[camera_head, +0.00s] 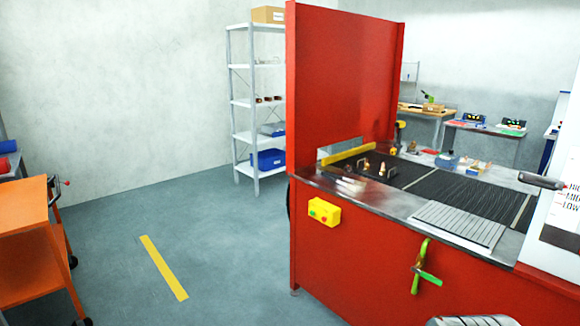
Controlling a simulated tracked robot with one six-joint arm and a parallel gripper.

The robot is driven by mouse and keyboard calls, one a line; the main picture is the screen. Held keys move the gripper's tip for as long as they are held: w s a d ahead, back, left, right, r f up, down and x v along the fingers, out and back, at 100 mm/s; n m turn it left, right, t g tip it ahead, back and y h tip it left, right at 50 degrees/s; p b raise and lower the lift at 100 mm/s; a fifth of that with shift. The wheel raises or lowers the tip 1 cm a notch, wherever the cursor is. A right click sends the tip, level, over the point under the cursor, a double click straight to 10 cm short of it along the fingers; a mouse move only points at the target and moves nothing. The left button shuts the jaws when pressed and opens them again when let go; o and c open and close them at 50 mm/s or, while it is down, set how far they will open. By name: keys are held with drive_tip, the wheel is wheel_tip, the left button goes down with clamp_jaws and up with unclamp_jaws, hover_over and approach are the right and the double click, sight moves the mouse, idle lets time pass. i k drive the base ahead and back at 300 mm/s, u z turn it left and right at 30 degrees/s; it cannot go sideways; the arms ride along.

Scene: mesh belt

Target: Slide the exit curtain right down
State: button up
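A white panel (561,225) stands at the right edge, cut off by the frame, with lettering that reads in part HIG, MID and LOW. A dark rounded handle (541,181) juts left from it, about level with the top label. I cannot tell for sure which part is the exit curtain; the panel and handle may belong to it.
A red machine (345,75) holds a dark mesh belt (440,185) with small parts on it. Its front has a yellow button box (323,211) and a green lever (422,268). An orange cart (35,245) stands left. The floor (215,250) between is clear.

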sight(541, 181)
drive_tip(key=z, duration=1.25)
drive_tip(key=k, duration=0.65)
drive_tip(key=u, duration=0.2)
drive_tip(key=i, duration=0.65)
drive_tip(key=u, duration=0.45)
drive_tip(key=i, duration=0.85)
drive_tip(key=u, duration=0.15)
